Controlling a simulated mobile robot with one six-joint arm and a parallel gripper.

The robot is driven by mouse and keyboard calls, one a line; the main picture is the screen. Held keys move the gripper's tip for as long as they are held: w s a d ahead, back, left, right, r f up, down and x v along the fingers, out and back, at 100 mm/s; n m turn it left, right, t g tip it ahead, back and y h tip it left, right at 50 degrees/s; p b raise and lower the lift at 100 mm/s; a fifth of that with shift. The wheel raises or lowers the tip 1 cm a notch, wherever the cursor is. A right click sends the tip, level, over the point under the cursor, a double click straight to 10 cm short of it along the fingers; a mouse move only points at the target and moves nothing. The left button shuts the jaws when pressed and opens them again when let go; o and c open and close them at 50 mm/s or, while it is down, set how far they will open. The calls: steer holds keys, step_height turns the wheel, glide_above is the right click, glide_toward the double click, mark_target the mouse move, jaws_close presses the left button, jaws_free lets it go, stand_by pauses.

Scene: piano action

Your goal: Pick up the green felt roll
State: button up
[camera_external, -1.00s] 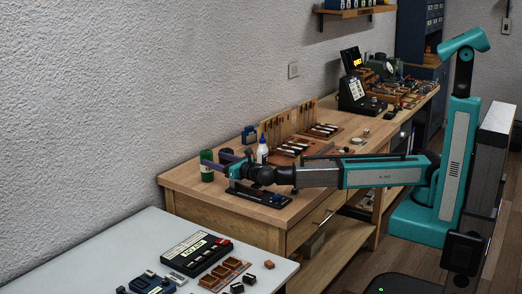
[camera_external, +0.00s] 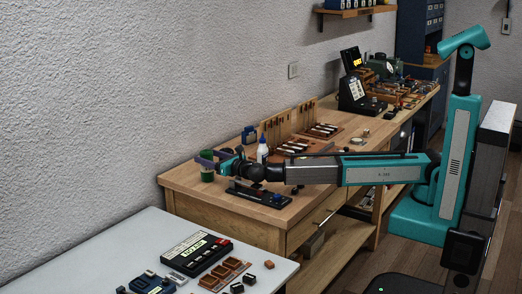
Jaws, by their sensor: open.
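The green felt roll (camera_external: 207,174) stands upright near the left end of the wooden workbench. The gripper is open. Part of the roll's top is hidden by the near finger, and I cannot tell whether the fingers touch it.
The workbench (camera_external: 185,183) holds a black fixture (camera_external: 258,195) under my wrist, a white bottle with a blue cap (camera_external: 262,151) and racks of tools (camera_external: 290,122) behind. The wall is close behind. A white table (camera_external: 120,240) with a black device (camera_external: 197,252) stands in front.

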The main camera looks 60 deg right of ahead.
steer(key=shift+w, duration=0.7)
steer(key=c, duration=1.1)
steer(key=shift+r, duration=0.15)
steer(key=shift+c, duration=0.2)
steer(key=shift+r, duration=4.85)
